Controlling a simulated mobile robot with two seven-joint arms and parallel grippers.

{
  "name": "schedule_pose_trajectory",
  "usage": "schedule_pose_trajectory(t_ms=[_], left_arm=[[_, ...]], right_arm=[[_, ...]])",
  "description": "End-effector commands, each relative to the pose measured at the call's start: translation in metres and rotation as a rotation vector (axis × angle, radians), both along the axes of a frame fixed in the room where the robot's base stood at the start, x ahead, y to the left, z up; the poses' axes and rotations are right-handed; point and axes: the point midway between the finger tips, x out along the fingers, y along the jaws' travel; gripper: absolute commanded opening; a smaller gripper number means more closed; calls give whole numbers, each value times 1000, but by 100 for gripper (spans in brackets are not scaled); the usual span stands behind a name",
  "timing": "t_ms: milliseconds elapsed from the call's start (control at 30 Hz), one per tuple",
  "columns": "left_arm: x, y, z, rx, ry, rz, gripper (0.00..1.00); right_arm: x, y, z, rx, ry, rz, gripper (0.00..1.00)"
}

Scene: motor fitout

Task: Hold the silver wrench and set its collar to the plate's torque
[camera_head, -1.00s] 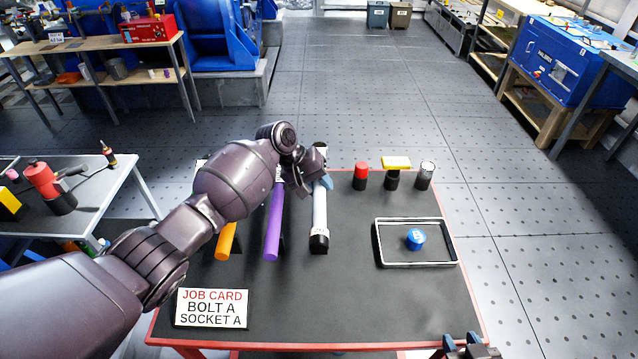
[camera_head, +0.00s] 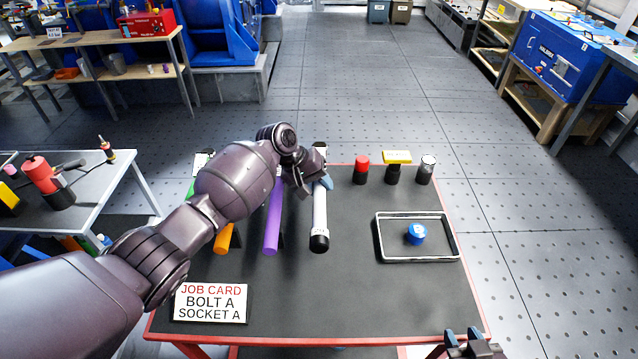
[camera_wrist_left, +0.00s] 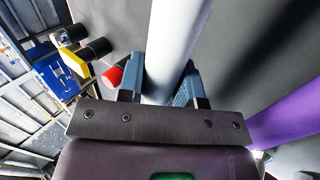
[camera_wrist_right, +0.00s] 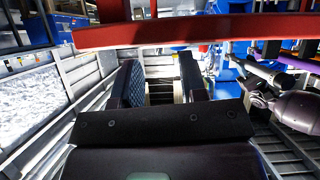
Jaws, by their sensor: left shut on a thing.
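The silver wrench (camera_head: 319,208) lies lengthwise on the dark table, its black end toward me. My left gripper (camera_head: 318,183) is shut on its shaft, and the shaft passes between the two fingers in the left wrist view (camera_wrist_left: 165,85). The wrench's far end is partly hidden by my left arm. The collar's markings are too small to read. A job card (camera_head: 211,302) reads "BOLT A, SOCKET A"; I cannot make out a torque plate. My right gripper (camera_head: 468,340) is at the table's front right edge, empty, with its fingers apart in the right wrist view (camera_wrist_right: 160,85).
Purple (camera_head: 273,215) and orange (camera_head: 224,238) handles lie left of the wrench. Red (camera_head: 361,170), yellow-topped (camera_head: 396,168) and silver-topped (camera_head: 426,170) pieces stand at the back right. A tray (camera_head: 382,257) holds a blue piece (camera_head: 415,233). The table's front middle is clear.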

Motion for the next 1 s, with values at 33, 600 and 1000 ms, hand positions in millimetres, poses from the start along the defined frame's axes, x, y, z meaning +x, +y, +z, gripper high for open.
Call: schedule_pose_trajectory(t_ms=[33, 600, 1000], left_arm=[[1, -1, -2, -3, -1, 0, 0], [1, -1, -15, -2, -1, -1, 0], [1, -1, -17, -2, -2, -1, 37]], right_arm=[[-1, 1, -7, 0, 13, 1, 43], [-1, 1, -9, -1, 6, 1, 43], [-1, 1, -9, 0, 3, 1, 43]])
